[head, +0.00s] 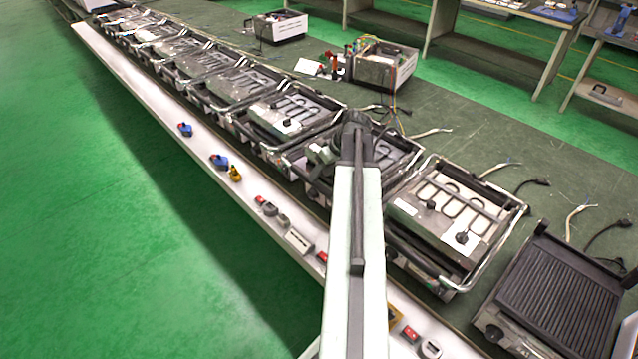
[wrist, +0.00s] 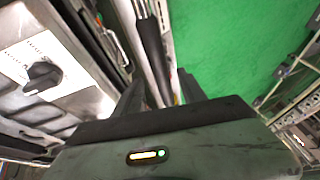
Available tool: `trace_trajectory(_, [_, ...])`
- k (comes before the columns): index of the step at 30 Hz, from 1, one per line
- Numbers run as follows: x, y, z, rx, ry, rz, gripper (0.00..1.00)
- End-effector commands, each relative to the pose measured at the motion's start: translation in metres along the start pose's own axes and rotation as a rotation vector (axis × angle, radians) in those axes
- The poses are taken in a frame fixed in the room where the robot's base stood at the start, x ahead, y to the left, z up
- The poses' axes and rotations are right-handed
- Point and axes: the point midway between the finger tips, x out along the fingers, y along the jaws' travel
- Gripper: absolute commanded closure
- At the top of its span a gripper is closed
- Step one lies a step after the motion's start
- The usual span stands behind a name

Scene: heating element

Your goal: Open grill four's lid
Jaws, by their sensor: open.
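Several grills stand in a row on the long bench; no numbers are readable, so I cannot tell which one is grill four. My arm reaches over a grill (head: 396,152) in the middle of the row and hides part of it. My gripper (head: 322,158) is low at that grill's front left side. In the wrist view my gripper (wrist: 160,95) is open, with dark fingers apart. A bar with a black sleeve (wrist: 150,45) runs between and beyond the fingertips; contact cannot be told. A metal grill body with a dark knob (wrist: 43,75) is at the left.
A grill with exposed heating coils (head: 455,212) and a black ribbed grill (head: 562,290) stand to the right. Red, blue and yellow small parts lie along the white front ledge (head: 255,215). Loose cables lie behind the grills. The green floor (head: 100,200) at the left is clear.

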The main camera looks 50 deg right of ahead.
Motion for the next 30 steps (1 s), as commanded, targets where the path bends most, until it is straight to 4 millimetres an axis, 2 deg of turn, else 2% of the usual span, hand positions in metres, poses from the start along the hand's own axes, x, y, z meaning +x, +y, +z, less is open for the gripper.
trace_trajectory(1, [0.018,0.002,0.003,-0.001,0.000,0.000,0.51])
trace_trajectory(6, [0.043,0.001,0.002,-0.001,0.000,0.000,0.51])
trace_trajectory(15, [0.043,0.000,0.000,0.000,0.000,0.001,0.51])
trace_trajectory(20, [0.043,0.000,-0.001,-0.001,0.000,0.000,0.96])
trace_trajectory(21, [0.043,0.000,-0.001,-0.001,-0.001,0.000,1.00])
trace_trajectory(30, [0.043,-0.001,-0.001,-0.001,-0.001,0.000,1.00])
